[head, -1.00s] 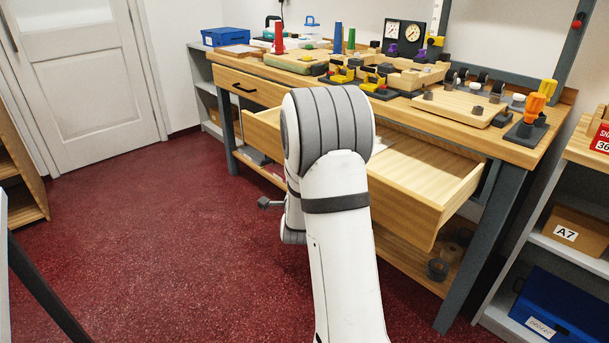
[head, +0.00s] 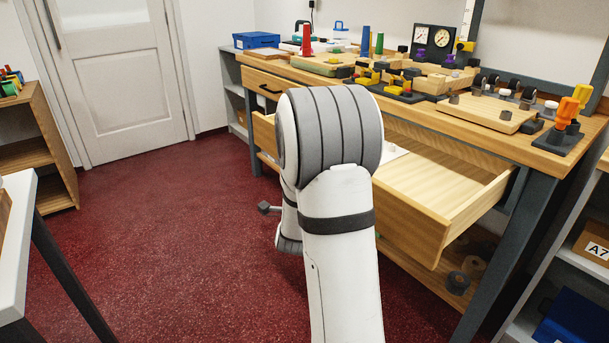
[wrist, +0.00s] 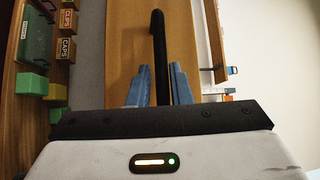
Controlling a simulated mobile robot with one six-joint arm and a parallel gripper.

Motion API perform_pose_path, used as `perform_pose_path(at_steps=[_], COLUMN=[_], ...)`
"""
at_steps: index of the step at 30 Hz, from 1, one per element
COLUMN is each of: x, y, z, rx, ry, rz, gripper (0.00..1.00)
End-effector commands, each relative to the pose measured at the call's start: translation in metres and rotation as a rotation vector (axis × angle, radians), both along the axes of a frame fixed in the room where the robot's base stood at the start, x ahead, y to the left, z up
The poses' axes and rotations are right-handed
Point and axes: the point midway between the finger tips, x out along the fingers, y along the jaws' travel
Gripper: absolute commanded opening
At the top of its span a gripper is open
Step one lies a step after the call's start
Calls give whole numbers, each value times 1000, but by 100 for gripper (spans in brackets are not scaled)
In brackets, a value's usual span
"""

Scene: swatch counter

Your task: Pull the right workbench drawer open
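The right workbench drawer (head: 462,210) stands pulled well out from under the wooden bench top (head: 500,122) in the head view. Its pale inside shows, with a white sheet lying in it. My arm stands in front of the drawer front and hides its handle and my gripper in the head view. In the wrist view, the black bar handle (wrist: 159,45) runs down between the two blue fingers of my gripper (wrist: 159,88), against the wooden drawer front (wrist: 182,40). The fingers are close on both sides of the handle and appear shut on it.
Tools and blocks crowd the bench top. A dark bench leg (head: 508,250) and a shelf with an A7 box (head: 594,246) stand to the right. A white-topped table (head: 18,240) is near left. Red floor (head: 185,220) lies clear between.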

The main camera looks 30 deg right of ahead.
Motion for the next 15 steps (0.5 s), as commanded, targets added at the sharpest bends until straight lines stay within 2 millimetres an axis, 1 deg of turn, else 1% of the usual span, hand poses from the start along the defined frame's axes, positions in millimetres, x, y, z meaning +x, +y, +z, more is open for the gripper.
perform_pose_path(at_steps=[1, 5, 12, 15], x=[1, 2, 2, -2], y=[0, 1, 2, 7], z=[0, 1, 2, 2], rx=[-1, -2, -2, -3], ry=[-1, -2, -3, -4], rz=[1, 4, 8, 9], gripper=[22, 33, 33, 33])
